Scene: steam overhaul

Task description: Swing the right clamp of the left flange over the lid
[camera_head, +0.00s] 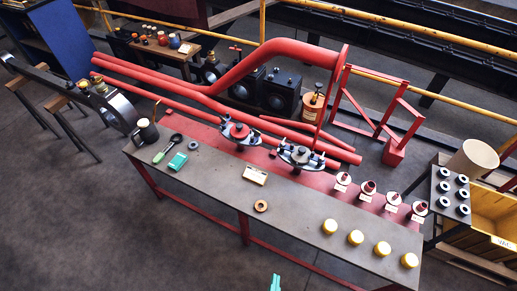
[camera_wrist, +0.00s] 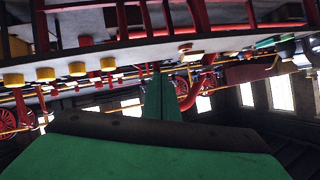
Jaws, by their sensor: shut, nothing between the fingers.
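The left flange (camera_head: 239,140) sits on the red back strip of the long bench, with a red lid (camera_head: 239,130) in its middle. Dark clamps stick out around it; the right clamp (camera_head: 257,129) is at its right side, too small to tell exactly how it is turned. A second flange (camera_head: 302,158) with a grey lid stands to its right. My gripper (camera_head: 275,284) shows as a green tip at the bottom edge, in front of the bench and well away from the flanges. In the wrist view its green fingers (camera_wrist: 161,98) are together and hold nothing.
Red pipes (camera_head: 180,88) run behind the flanges. Several red-topped fittings stand right. Floor in front is clear.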

